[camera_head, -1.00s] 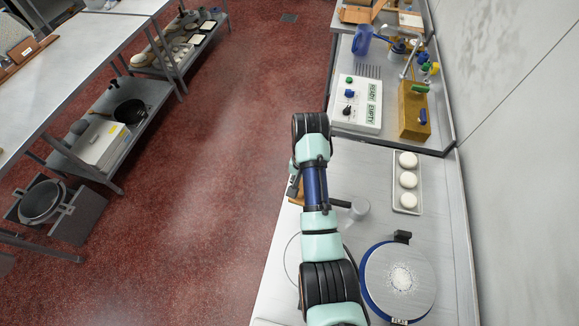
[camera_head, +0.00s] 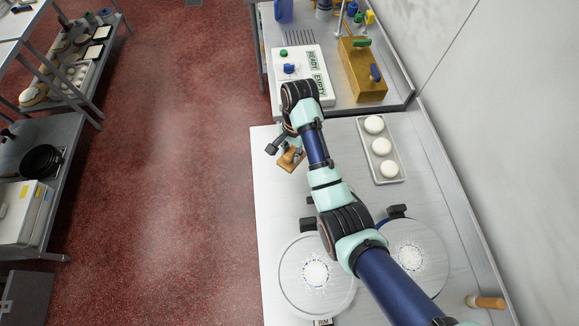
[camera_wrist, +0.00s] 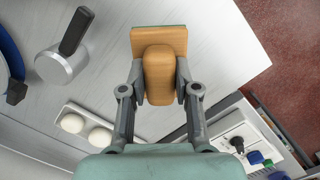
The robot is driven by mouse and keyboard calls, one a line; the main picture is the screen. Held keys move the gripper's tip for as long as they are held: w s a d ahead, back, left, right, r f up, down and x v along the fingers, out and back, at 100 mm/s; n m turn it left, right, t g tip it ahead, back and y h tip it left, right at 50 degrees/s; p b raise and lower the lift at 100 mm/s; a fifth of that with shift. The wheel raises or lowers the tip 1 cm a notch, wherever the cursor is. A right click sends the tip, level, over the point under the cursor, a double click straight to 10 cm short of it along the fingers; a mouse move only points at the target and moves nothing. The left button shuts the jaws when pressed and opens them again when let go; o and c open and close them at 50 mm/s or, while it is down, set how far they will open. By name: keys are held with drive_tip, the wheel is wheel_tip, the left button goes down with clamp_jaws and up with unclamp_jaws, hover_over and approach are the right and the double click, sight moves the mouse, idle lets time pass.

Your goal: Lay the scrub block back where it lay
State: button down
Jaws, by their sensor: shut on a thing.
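The scrub block (camera_wrist: 158,42), a wooden block with a rounded wooden grip and a green edge, is in my gripper (camera_wrist: 159,78). In the wrist view the two fingers close on the grip from both sides. In the head view the block (camera_head: 291,159) shows below my gripper (camera_head: 284,149), over the left edge area of the pale worktop (camera_head: 272,205). It looks tilted there. I cannot tell how far it is above the surface.
A tray (camera_head: 398,176) of white dough balls lies to the right. Round plates (camera_head: 290,290) with white powder are in front. A metal cup (camera_wrist: 55,68) with a black handle shows in the wrist view.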

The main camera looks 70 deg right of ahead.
wheel_tip(320, 180, down, 12)
drive_tip(key=shift+f+b, duration=0.25)
drive_tip(key=shift+b, duration=0.3)
drive_tip(key=shift+f, duration=0.15)
drive_tip(key=c, duration=0.8)
unclamp_jaws()
drive_tip(key=shift+c, duration=0.2)
drive_tip(key=r, duration=0.4)
drive_tip(key=d+r+p, duration=0.1)
drive_tip(key=r, duration=0.3)
drive_tip(key=r+p, duration=0.1)
drive_tip(key=r, duration=0.3)
drive_tip(key=shift+s+d+r, duration=0.15)
drive_tip(key=shift+d, duration=0.1)
